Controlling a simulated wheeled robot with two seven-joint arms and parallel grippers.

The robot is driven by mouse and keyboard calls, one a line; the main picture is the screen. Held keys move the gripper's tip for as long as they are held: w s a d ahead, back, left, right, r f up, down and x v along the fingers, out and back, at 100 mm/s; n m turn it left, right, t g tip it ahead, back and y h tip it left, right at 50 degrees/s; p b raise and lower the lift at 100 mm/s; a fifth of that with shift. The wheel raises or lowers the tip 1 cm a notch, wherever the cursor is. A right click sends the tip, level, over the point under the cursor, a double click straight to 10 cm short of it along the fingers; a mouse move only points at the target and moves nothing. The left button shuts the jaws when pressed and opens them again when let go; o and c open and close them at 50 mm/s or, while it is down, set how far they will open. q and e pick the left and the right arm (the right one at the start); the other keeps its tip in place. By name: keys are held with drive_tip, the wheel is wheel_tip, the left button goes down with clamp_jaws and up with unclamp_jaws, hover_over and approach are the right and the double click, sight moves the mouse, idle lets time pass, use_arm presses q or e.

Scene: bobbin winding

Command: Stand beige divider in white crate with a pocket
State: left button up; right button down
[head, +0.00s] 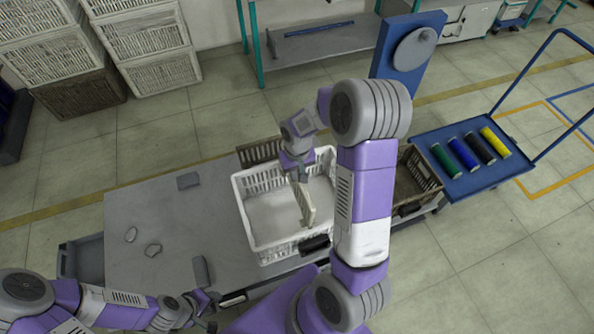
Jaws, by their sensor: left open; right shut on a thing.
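A white crate (257,227) stands on the grey table, its inside partly hidden by my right arm. The beige divider (306,205) is a thin panel, held upright inside the crate toward its right part. My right gripper (299,177) points down over the crate and is shut on the top of the divider. I cannot tell whether the divider's lower edge touches the crate floor. A pocket on the crate is not clear; a dark piece (314,244) shows at the near wall. My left gripper (207,306) is open and empty near the table's front edge.
The grey table (160,215) carries several small grey pieces, with free room left of the crate. A brown crate (416,180) stands to the right and another brown one (258,150) behind. A blue cart (465,180) holds several coloured spools.

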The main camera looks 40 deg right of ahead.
drive_tip(key=shift+f+b, duration=0.3)
drive_tip(key=shift+f, duration=0.4)
drive_tip(key=shift+f+b, duration=2.3)
drive_tip(key=shift+f, duration=0.65)
drive_tip(key=shift+f+b, duration=2.35)
drive_tip(key=shift+f, duration=0.7)
drive_tip(key=shift+f+b, duration=0.9)
drive_tip(key=shift+f, duration=0.25)
drive_tip(key=shift+r, duration=0.1)
